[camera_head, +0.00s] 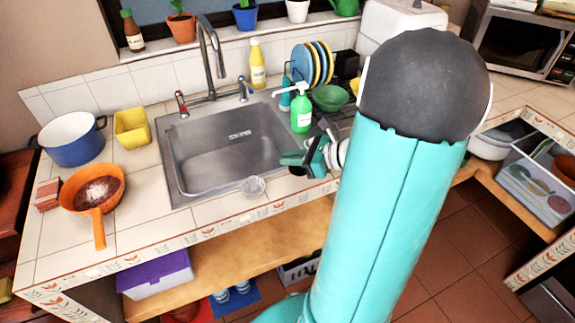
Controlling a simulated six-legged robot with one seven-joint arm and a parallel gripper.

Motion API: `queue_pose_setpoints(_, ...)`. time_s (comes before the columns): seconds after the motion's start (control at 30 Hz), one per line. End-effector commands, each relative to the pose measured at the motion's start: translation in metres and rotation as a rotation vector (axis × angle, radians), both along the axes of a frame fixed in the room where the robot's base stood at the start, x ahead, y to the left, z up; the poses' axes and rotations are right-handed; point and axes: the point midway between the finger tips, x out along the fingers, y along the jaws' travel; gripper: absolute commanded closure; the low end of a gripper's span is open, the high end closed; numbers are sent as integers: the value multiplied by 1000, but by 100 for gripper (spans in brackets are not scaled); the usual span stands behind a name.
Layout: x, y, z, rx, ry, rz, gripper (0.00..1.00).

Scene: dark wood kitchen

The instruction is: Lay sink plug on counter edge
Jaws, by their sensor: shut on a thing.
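My gripper (303,163) is over the right rim of the steel sink (205,160), near the counter's front strip. It is shut on a small dark thing at its fingertips. This may be the sink plug, but the view is too small to tell its shape. My teal arm hides part of the counter (130,222) on the right. The front counter edge (205,236) has a patterned tile border.
A green soap bottle (301,112) stands just behind my gripper, with a green bowl (330,97) beyond it. The faucet (210,50) rises behind the sink. An orange pan (92,187), blue pot (72,140) and yellow container (131,127) stand left. The front left counter is clear.

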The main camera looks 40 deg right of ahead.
Motion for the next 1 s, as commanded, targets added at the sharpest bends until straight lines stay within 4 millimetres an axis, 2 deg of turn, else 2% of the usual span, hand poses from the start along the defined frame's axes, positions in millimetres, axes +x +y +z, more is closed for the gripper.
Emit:
queue_pose_setpoints(0.1, 12, -6, -16, 2, 0, 0, 100)
queue_pose_setpoints(0.2, 18, -10, -23, 1, 1, 1, 100)
queue_pose_setpoints(0.37, 24, -13, -31, 1, 1, 1, 100)
queue_pose_setpoints(0.5, 24, -13, -52, 5, 2, -1, 100)
queue_pose_setpoints(0.6, 24, -13, -61, 0, 0, -1, 100)
queue_pose_setpoints(0.97, 24, -13, -65, 1, 0, 0, 100)
queue_pose_setpoints(1.0, 24, -13, -64, 0, 0, 0, 82)
